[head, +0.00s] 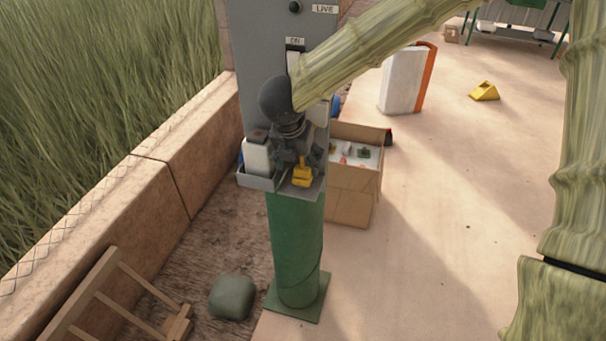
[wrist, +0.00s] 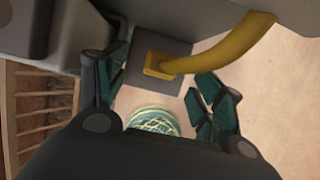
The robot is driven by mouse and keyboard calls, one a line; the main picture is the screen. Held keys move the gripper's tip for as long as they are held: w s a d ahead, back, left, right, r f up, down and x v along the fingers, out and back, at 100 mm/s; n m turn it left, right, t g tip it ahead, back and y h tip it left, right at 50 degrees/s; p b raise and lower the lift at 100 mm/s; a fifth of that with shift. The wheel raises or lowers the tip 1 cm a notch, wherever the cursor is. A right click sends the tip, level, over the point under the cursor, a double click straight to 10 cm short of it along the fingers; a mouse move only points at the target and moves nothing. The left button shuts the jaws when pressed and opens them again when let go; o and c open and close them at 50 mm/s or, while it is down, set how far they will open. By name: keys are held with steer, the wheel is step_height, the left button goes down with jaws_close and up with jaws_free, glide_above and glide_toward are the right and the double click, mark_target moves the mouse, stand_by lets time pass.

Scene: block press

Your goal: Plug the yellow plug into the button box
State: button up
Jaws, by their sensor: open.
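The yellow plug (head: 302,175) stands at the front of a grey ledge on the grey panel (head: 260,72). In the wrist view the plug (wrist: 157,64) shows against a square grey block (wrist: 138,80), with its thick yellow cable running off to the upper right. I cannot tell whether the plug is seated in the block. My gripper (head: 297,160) is just above and behind the plug. In the wrist view my gripper (wrist: 165,88) is open, its teal fingers on either side of the plug and apart from it. No part is clearly labelled as the button box.
A white container (head: 257,156) with a dark cap stands left of my gripper on the ledge. A green post (head: 296,240) carries the panel. A cardboard box (head: 350,195) is close on the right, a low wall (head: 150,185) on the left.

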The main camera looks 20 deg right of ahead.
mark_target(302, 169)
steer(key=shift+d+f, duration=0.1)
steer(key=shift+f, duration=0.1)
steer(key=shift+w+d+f+p, duration=0.1)
steer(key=shift+d+f+p, duration=0.05)
steer(key=shift+f+p, duration=0.3)
steer(key=shift+p+x, duration=0.65)
steer(key=shift+x, duration=1.5)
steer(key=c, duration=1)
